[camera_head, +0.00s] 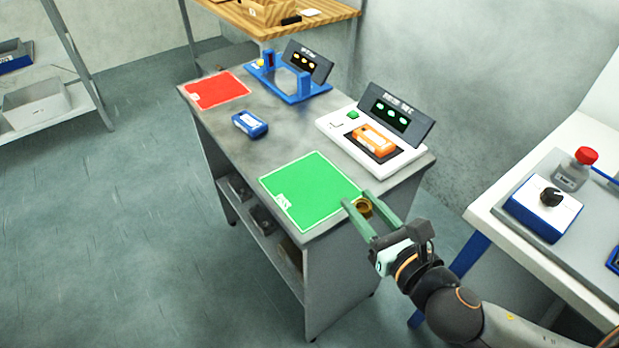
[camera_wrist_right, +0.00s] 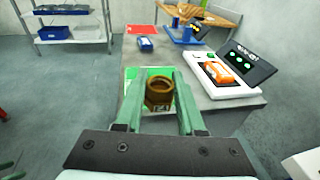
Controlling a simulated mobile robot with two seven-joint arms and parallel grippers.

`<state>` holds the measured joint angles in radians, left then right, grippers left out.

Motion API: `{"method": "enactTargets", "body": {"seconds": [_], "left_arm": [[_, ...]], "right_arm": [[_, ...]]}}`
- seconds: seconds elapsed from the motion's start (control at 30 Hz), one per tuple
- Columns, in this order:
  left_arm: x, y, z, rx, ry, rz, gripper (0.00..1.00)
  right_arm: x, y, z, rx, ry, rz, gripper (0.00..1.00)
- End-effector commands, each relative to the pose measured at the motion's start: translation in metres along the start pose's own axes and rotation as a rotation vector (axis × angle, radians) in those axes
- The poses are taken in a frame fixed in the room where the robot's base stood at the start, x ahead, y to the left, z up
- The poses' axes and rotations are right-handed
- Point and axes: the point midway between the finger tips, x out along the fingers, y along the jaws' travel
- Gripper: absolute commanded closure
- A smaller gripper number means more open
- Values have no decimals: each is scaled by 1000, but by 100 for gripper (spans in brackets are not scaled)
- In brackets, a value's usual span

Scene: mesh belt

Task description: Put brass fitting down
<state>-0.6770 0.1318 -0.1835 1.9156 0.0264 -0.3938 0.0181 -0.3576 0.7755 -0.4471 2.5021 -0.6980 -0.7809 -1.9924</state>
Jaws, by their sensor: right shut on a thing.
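The brass fitting (camera_head: 362,207) is a small ring-shaped brown-gold piece. It sits between the green fingers of my right gripper (camera_head: 359,207), at the near right corner of the green mat (camera_head: 308,190). In the right wrist view the fitting (camera_wrist_right: 159,93) is upright with its round opening showing, and the right gripper (camera_wrist_right: 159,90) is shut on it. The green mat (camera_wrist_right: 134,74) shows behind it there. I cannot tell how far the fitting is above the mat or table.
On the grey table (camera_head: 270,155) are a red mat (camera_head: 217,91), a blue box (camera_head: 250,124), a blue stand (camera_head: 290,84) and a white device (camera_head: 340,128) holding an orange box (camera_head: 374,139).

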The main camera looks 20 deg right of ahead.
Motion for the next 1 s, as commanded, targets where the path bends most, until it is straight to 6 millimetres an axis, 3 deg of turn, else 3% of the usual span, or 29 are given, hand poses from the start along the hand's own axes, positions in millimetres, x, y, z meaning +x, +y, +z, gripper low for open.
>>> {"method": "enactTargets", "body": {"seconds": [0.17, 0.5, 0.7, 1.0], "left_arm": [[11, -1, 12, 0, 0, 0, 40], [9, 0, 13, -1, -7, 1, 40], [15, 0, 19, -1, -4, 1, 40], [19, -1, 23, -1, -4, 1, 40]], "right_arm": [[16, 0, -6, -1, -6, 11, 100], [94, -6, -22, 1, -3, 9, 100], [128, -8, -56, 2, 0, 10, 100], [150, -10, -75, 1, -1, 10, 100]]}}
